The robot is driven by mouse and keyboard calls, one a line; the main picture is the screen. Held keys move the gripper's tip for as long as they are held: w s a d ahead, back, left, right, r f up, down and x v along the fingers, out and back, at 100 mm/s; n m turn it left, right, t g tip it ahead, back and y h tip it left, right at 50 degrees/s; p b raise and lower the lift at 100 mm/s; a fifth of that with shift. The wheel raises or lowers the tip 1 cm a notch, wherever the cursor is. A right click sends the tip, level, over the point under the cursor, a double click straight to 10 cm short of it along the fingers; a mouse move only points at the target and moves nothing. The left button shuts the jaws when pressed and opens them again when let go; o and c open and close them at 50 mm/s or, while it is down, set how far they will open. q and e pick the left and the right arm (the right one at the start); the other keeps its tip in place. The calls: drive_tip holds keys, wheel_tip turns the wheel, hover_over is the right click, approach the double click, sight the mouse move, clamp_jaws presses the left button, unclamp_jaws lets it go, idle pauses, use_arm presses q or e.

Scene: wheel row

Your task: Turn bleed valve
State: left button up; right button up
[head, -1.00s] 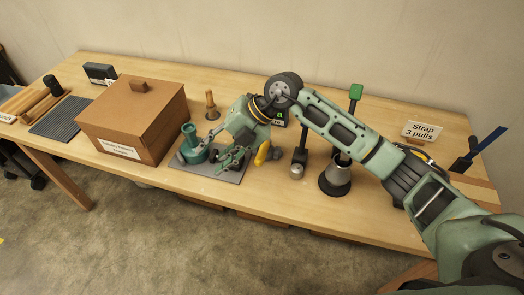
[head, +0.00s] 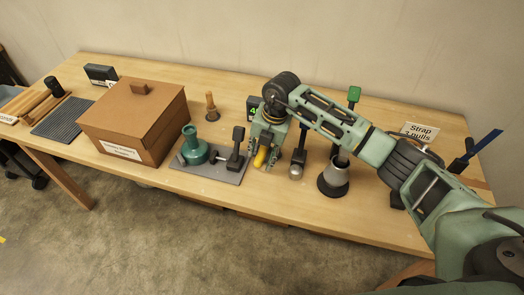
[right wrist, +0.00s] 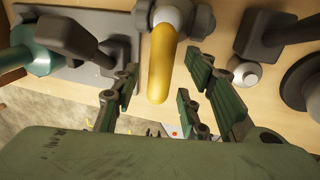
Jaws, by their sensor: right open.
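A yellow lever (head: 260,157), which looks like the bleed valve's handle, stands near the table's front edge. In the right wrist view the lever (right wrist: 160,62) hangs from a grey round fitting (right wrist: 172,14). My right gripper (head: 262,161) is over it. In the right wrist view the gripper (right wrist: 163,84) is open, with fingers on both sides of the lever and visible gaps between them. The valve's body is mostly hidden by my gripper in the head view. My left gripper is not in view.
Left of the gripper, a grey plate (head: 203,174) carries a green pump-like body (head: 193,148) and a black lever (head: 236,146). To the right stand a black post with a silver ball (head: 296,170) and a grey cone (head: 335,176). A brown box (head: 140,115) is further left.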

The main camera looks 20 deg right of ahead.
drive_tip(key=shift+f, duration=0.15)
clamp_jaws()
idle(0.4)
